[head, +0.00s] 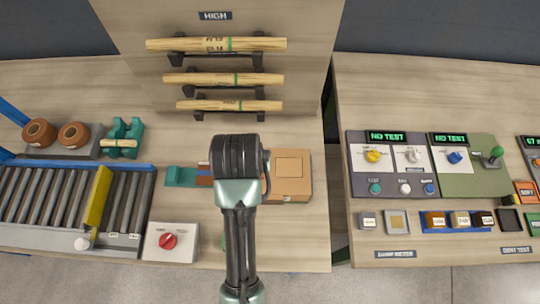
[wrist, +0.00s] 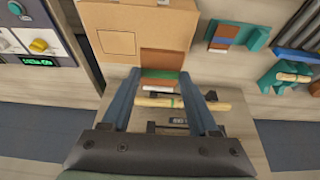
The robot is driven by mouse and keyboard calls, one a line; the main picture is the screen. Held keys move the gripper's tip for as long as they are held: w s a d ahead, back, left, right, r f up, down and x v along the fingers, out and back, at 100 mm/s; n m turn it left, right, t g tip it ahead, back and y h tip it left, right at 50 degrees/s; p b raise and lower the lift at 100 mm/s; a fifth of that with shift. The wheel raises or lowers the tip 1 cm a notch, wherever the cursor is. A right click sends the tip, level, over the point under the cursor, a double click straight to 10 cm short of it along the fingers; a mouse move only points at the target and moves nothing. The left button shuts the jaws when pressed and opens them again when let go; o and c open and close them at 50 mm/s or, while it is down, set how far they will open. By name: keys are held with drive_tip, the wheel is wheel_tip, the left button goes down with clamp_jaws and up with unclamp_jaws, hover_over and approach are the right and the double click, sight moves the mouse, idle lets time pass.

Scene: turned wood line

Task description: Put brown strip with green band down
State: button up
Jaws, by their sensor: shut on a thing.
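The brown strip with a green band (wrist: 161,58) is between the two blue fingers of my gripper (wrist: 160,76) in the wrist view. The gripper is shut on it. The green band lies near the fingertips, and a white piece shows just below it. A cardboard box (wrist: 128,15) lies beyond the strip in the wrist view; whether they touch I cannot tell. In the head view my arm hides the fingers and the strip. The box (head: 293,187) is just right of my wrist there.
A teal holder (head: 180,177) with coloured pieces is left of my wrist. A rack (head: 260,62) of several wooden rods stands behind. A roller conveyor (head: 60,200) and red-knob box (head: 170,241) are left. Control panels (head: 390,185) stand on the right table.

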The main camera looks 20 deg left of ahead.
drive_tip(key=f, duration=0.5)
drive_tip(key=shift+s+a+p, duration=0.1)
drive_tip(key=shift+s+p, duration=0.1)
drive_tip(key=shift+p, duration=0.2)
drive_tip(key=shift+w+f, duration=0.1)
drive_tip(key=shift+f, duration=2.25)
drive_tip(key=shift+f, duration=0.15)
drive_tip(key=o, duration=1.3)
drive_tip(key=shift+r+p, duration=0.25)
drive_tip(key=shift+p, duration=0.05)
drive_tip(key=v, duration=1.2)
drive_tip(key=shift+b, duration=0.35)
